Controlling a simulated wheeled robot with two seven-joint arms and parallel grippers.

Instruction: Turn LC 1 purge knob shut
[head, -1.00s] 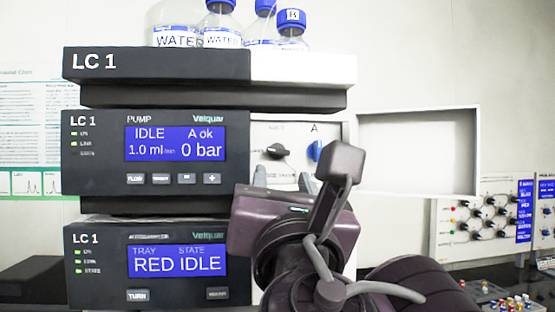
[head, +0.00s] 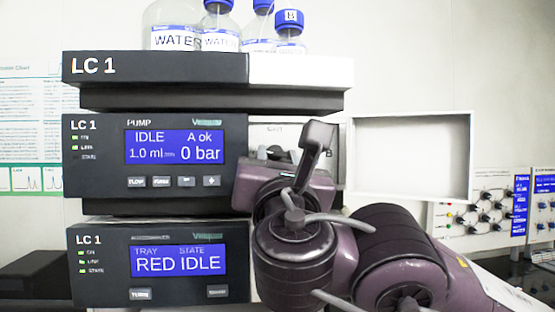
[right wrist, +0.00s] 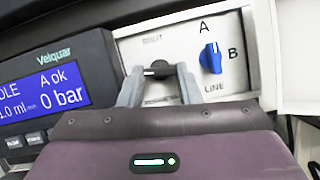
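The black purge knob (right wrist: 157,69) is on the white panel beside the LC 1 pump display, with its grip lying roughly level. It also shows partly in the head view (head: 275,152). My right gripper (right wrist: 160,72) is at the panel, with its two grey fingers apart, one on each side of the knob. I see no clear pinch on it; contact is hard to tell. In the head view the right gripper (head: 276,154) covers much of the panel. The small labels above and below the knob are too blurred to read surely. My left gripper is not in view.
A blue A/B line knob (right wrist: 211,60) sits close right of the purge knob. The pump display (head: 174,144) is to the left. An open white door (head: 412,158) stands out at right. Bottles (head: 220,30) stand on top of the stack.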

